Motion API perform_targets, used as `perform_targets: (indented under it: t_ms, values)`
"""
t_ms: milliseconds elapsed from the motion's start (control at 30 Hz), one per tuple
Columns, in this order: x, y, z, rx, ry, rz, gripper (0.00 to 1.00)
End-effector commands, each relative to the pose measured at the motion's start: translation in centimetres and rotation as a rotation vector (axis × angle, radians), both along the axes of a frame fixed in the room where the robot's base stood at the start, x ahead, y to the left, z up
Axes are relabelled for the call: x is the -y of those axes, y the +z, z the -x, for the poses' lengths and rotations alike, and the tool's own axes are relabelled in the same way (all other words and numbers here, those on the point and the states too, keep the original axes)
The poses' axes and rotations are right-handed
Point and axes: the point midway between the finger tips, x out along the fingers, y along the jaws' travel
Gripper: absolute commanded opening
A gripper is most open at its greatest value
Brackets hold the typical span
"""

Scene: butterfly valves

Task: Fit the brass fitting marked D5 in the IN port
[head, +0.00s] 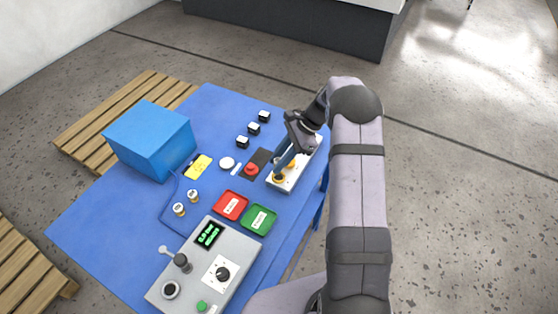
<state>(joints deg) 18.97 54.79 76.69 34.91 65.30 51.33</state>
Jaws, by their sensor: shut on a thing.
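My gripper (281,168) points down over the near end of a white block (285,187) at the right side of the blue table. It is shut on a small brass-coloured piece (279,177), which looks like a brass fitting at the block's near end. Its marking cannot be read, and I cannot tell how deep it sits. A yellow part (292,164) shows on the block beside my fingers. My arm hides part of the block's far end. Two more brass fittings with pale tops, one (179,209) and another (193,196), stand on the left; their marks are too small to read.
A blue box (150,138) stands at the back left. A red tray (231,205) and a green tray (259,220) lie in front of the block. A grey control panel (180,280) is at the near edge. Small black-and-white blocks (253,129) stand behind a red button (251,169).

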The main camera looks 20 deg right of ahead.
Motion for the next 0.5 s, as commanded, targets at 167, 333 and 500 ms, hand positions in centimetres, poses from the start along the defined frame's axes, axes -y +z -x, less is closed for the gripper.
perform_targets:
  t_ms: [167,333,500]
  values:
    - [0.0,-0.9,0.0,0.000,0.001,0.000,0.06]
    - [0.0,-2.0,0.0,0.000,0.002,0.000,0.06]
    - [0.0,-3.0,0.0,0.000,0.002,0.000,0.06]
